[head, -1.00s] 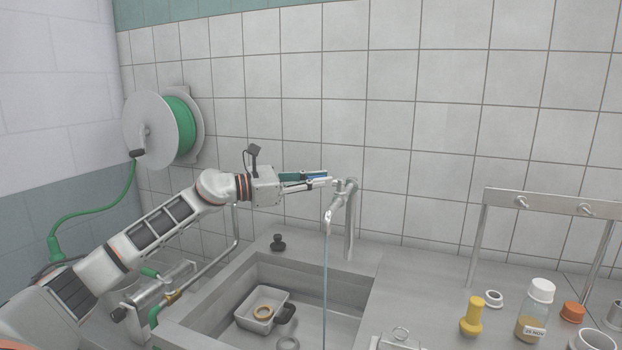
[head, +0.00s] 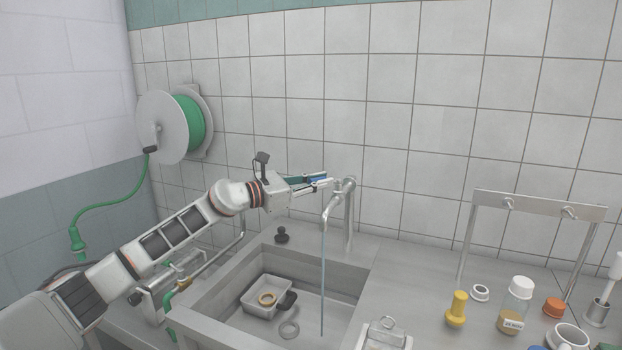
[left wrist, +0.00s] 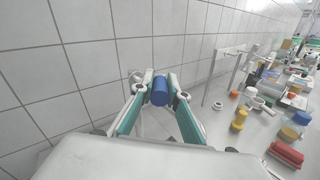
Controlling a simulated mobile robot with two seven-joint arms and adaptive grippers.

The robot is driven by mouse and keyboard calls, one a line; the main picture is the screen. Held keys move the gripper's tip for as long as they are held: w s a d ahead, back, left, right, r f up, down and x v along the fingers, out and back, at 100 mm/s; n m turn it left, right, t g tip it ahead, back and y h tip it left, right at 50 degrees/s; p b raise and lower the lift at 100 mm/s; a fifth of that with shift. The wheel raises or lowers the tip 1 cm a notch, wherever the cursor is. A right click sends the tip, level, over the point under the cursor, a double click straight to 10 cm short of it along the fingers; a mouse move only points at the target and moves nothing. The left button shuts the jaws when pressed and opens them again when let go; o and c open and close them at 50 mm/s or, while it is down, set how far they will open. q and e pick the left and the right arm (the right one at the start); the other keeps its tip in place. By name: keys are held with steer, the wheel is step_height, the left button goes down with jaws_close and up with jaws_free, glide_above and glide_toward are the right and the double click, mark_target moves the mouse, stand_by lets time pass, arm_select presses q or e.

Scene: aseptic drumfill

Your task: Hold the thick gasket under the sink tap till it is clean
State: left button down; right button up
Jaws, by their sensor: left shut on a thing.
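My left gripper (head: 320,182) is at the tap (head: 337,203), shut on a blue cylindrical knob (left wrist: 160,92), which shows between the fingers in the left wrist view. A thin stream of water (head: 322,280) runs from the spout down into the sink (head: 225,307). A tan ring (head: 267,304) lies in a light tray (head: 250,302) in the sink, and a grey ring (head: 281,331) lies on the sink floor just outside it. I cannot tell for sure which ring is the thick gasket. Neither ring is under the stream. My right gripper is not in view.
A black stopper-like thing (head: 282,235) stands on the sink's back rim. A green hose reel (head: 190,124) hangs on the wall. On the counter at right are a yellow piece (head: 457,311), a white-capped bottle (head: 515,306), an orange cap (head: 554,307) and a metal rack (head: 540,204).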

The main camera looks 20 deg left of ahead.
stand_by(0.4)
arm_select(q)
steer(key=c, duration=2)
jaws_free()
steer(key=shift+o, duration=0.2)
steer(key=shift+s, duration=0.1)
steer(key=v, duration=1.2)
